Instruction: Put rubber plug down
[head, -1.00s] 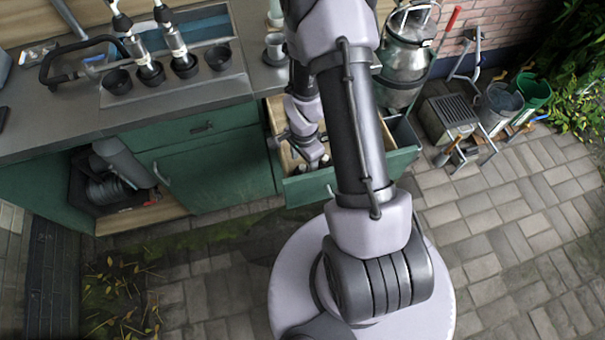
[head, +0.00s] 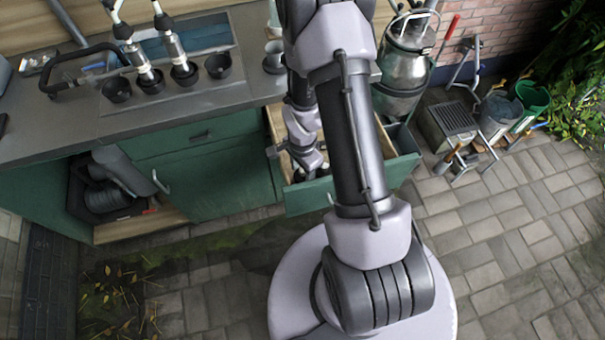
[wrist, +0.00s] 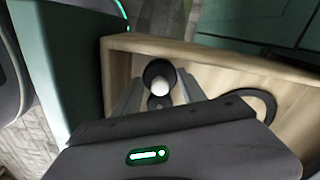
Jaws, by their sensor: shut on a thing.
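My gripper (wrist: 160,92) is shut on a dark round piece with a pale centre, which I take to be the rubber plug (wrist: 150,70). The plug sits between the fingertips, inside the wooden drawer (wrist: 215,62). I cannot tell whether it touches the drawer floor. In the head view my gripper (head: 310,170) reaches down into the open green-fronted drawer (head: 310,196); the plug cannot be made out there.
A black ring (wrist: 270,104) lies in the drawer to the right of my gripper. The grey worktop (head: 60,125) holds several black cups. A metal churn (head: 404,70) stands right of the drawer.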

